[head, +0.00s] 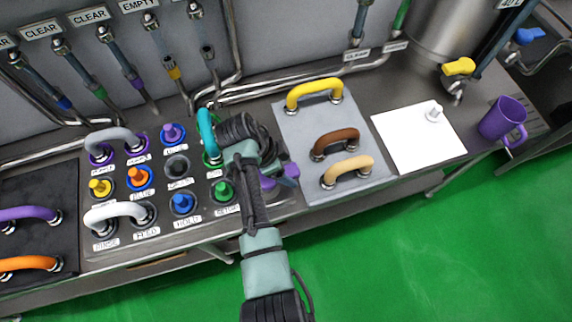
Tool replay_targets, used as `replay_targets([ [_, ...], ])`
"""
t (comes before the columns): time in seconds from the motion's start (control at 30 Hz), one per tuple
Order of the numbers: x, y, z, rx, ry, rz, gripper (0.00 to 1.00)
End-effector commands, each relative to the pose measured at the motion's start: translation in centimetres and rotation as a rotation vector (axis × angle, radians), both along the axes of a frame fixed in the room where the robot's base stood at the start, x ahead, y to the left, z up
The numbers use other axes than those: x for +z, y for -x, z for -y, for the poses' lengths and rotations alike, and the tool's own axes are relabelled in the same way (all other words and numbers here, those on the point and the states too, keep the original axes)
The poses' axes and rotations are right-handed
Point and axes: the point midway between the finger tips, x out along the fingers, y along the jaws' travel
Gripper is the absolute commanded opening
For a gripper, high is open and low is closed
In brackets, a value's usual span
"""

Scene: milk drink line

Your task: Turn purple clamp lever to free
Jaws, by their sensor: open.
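My arm reaches up from the bottom of the head view, with black cables around it. My gripper (276,174) is at the bench's front edge and is mostly hidden by my wrist and cables. It is open. Small purple parts (291,171) show just right of my wrist. I cannot tell whether they are the purple clamp lever or part of my gripper. The lever's position and any contact with it cannot be made out.
Left of my wrist is a panel of labelled ports with coloured plugs and a grey (112,136), a white (114,211) and a teal bend (205,128). Right are a grey mat (297,133) with several bends, a white sheet (415,148) and a purple mug (500,119). Pipes line the back.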

Motion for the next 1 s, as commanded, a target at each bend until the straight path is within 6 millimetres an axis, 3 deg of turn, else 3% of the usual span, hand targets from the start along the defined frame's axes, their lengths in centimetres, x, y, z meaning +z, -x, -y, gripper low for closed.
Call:
replay_targets([
  [0.27,-0.17,-0.03,0.06,0.000,0.000,0.000,0.78],
  [0.37,-0.15,-0.03,0.06,0.000,0.000,0.000,0.63],
  [0.7,-0.13,-0.02,0.05,0.000,0.000,0.000,0.02],
  [1.0,-0.12,-0.01,0.04,0.000,0.000,0.000,0.00],
])
